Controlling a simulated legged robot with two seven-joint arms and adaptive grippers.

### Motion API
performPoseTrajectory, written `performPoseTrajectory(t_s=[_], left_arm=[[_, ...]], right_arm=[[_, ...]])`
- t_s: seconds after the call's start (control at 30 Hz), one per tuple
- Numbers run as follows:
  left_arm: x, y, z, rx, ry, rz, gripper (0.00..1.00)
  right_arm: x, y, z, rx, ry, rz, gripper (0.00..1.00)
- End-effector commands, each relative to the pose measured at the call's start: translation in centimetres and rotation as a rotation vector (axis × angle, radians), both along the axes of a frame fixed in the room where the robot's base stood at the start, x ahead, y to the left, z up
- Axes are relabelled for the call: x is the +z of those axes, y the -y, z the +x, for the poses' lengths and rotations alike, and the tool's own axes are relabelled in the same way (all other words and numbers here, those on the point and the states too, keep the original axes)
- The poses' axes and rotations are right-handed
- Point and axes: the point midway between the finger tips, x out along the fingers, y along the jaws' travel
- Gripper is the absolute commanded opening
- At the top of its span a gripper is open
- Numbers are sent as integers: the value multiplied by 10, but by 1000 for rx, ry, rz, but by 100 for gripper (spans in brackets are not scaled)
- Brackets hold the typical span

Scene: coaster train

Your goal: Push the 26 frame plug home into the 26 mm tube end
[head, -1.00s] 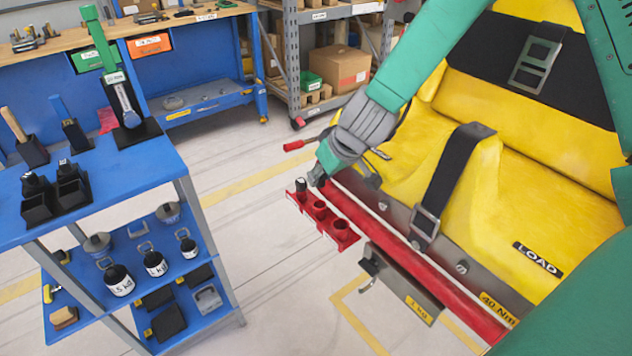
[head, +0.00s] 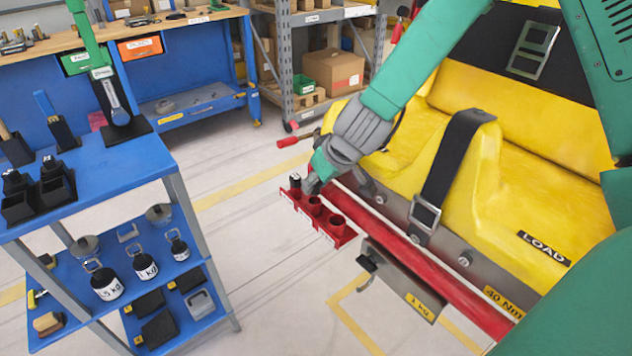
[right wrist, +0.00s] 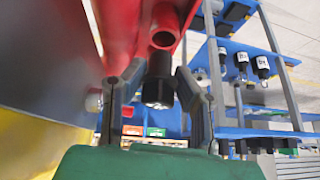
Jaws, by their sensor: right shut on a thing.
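My right gripper (head: 314,183) reaches down from the upper right to the red bracket (head: 306,212) with its row of tube ends. A black plug (head: 295,181) shows upright at the bracket's far end, beside the gripper. In the right wrist view, a black plug (right wrist: 158,92) with a pale end face lies between the two fingers of my right gripper (right wrist: 155,98), and the gripper is shut on it. An open red tube end (right wrist: 163,39) shows just above it there. How deep the plug sits, and any size marking, cannot be read. My left gripper is out of view.
A yellow seat (head: 480,190) with a red rail (head: 440,265) stands close to the right. A grey plate (head: 400,280) hangs below the rail. A blue shelf cart (head: 120,180) with weights stands at left. Clear floor lies between cart and bracket.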

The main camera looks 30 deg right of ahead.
Motion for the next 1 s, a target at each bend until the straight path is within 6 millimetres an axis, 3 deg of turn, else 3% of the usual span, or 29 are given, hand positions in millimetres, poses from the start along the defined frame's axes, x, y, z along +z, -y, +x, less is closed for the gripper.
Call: performPoseTrajectory(t_s=[0.57, 1.0], left_arm=[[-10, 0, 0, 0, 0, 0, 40], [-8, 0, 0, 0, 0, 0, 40]], right_arm=[[-16, -3, 0, 0, 0, 1, 0], [-16, -2, 0, 2, 0, 0, 0]])
